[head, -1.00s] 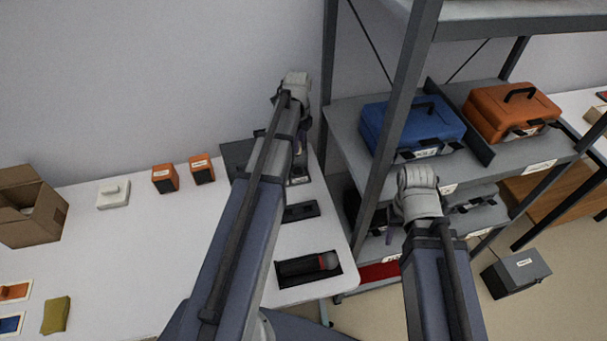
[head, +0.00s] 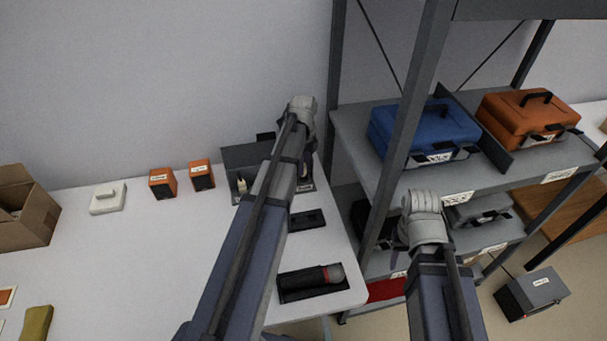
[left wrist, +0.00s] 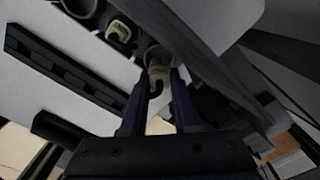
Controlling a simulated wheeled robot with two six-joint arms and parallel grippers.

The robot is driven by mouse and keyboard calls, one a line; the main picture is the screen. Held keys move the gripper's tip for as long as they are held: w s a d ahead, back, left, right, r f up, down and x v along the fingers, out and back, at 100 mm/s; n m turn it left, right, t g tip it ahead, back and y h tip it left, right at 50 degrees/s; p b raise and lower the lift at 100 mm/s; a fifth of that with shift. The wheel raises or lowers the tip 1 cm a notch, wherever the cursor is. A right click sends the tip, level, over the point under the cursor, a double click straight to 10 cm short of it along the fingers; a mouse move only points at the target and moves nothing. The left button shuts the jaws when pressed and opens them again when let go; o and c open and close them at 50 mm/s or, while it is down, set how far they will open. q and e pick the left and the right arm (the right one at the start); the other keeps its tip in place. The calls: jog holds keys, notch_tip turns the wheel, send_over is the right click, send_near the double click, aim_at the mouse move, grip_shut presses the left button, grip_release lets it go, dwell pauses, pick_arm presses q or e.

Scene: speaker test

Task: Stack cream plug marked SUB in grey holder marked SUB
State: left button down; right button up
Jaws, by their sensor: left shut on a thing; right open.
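The grey holder (head: 240,157) stands at the back right of the white table, partly hidden by my left arm. A cream plug (head: 241,185) sits in its left part; it also shows in a round well in the left wrist view (left wrist: 118,30). My left gripper (left wrist: 159,80) is shut on another cream plug (left wrist: 158,72), held upright at the mouth of a neighbouring round well (left wrist: 153,50). I cannot tell whether it is inside the well. The SUB marks are not readable. My right gripper (head: 401,240) is open by the shelf, its fingers mostly hidden.
A black slotted tray (head: 308,219) and a microphone in a dark tray (head: 311,280) lie in front of the holder. Two orange boxes (head: 162,183) stand left of it. The grey shelf (head: 350,130) with blue case (head: 424,130) is close on the right.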

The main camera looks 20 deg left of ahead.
pick_arm(q)
jog(key=shift+f+b, duration=0.85)
jog(key=shift+f, duration=0.45)
pick_arm(e)
jog(key=shift+f, duration=1.3)
pick_arm(q)
jog(key=shift+f+b, duration=0.3)
jog(key=c, duration=0.9)
grip_release()
jog(key=shift+c, duration=0.2)
pick_arm(e)
jog(key=shift+f, duration=0.35)
pick_arm(q)
notch_tip(320, 180, up, 13)
jog(key=p, duration=1.2)
jog(key=shift+f+p, duration=0.1)
jog(key=shift+p, duration=0.3)
pick_arm(e)
notch_tip(320, 180, up, 13)
pick_arm(q)
jog(key=shift+f, duration=0.1)
pick_arm(e)
jog(key=shift+f, duration=0.2)
